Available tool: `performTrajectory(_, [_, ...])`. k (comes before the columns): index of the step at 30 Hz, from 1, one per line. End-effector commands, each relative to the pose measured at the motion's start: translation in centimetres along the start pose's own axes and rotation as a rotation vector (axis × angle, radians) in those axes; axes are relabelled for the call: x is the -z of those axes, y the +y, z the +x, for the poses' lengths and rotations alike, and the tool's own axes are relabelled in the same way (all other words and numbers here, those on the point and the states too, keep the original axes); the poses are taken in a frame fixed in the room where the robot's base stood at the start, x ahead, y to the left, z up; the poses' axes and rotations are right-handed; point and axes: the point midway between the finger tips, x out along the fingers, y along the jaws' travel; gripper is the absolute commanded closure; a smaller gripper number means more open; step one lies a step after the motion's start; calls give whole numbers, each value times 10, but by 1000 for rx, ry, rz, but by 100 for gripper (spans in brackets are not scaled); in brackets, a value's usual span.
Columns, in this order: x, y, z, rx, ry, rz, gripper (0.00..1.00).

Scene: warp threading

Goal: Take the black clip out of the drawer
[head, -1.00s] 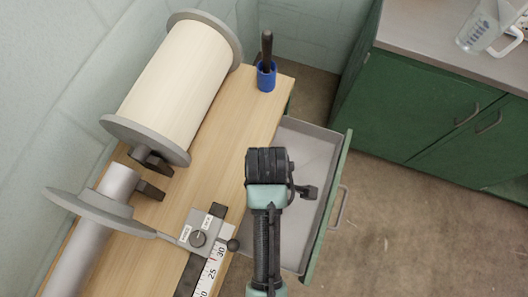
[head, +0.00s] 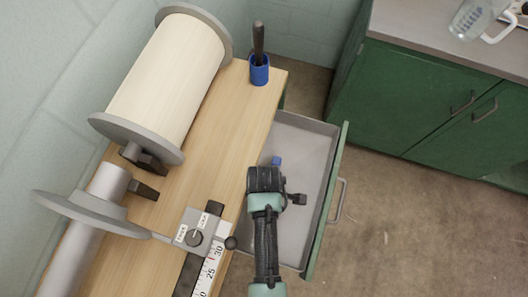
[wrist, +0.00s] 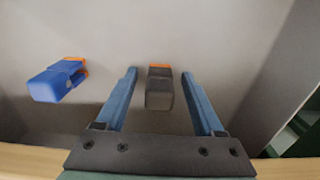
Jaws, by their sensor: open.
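The black clip (wrist: 160,90), dark grey-black with an orange end, lies on the drawer floor in the wrist view. It sits between the two blue fingers of my gripper (wrist: 160,80), with a gap on each side. The fingers are apart and hold nothing. In the head view my gripper (head: 265,182) is over the open drawer (head: 309,145), and its wrist hides the fingers and the black clip.
A blue clip (wrist: 56,82) with an orange end lies left of my fingers; it also shows in the head view (head: 277,160). The drawer's front wall (head: 327,197) is to the right. The wooden bench (head: 185,190) is to the left.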

Motion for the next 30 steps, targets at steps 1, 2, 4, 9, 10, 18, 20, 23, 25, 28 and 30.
performTrajectory(1, [0, 0, 0, -1, 0, 0, 30])
performTrajectory(2, [0, 0, 0, -1, 0, 0, 30])
performTrajectory(4, [0, 0, -1, -1, 0, 0, 30])
performTrajectory(9, [0, 0, -1, -1, 0, 0, 61])
performTrajectory(10, [0, 0, -1, -1, 0, 0, 66])
performTrajectory(18, [0, 0, -1, -1, 0, 0, 100])
performTrajectory(20, [0, 0, -1, -1, 0, 0, 100])
performTrajectory(23, [0, 0, -1, -1, 0, 0, 100])
performTrajectory(25, [0, 0, -2, -1, 0, 0, 100])
performTrajectory(28, [0, 1, -9, -2, 1, 0, 100])
performTrajectory(30, [1, 1, -20, -4, 1, 0, 100])
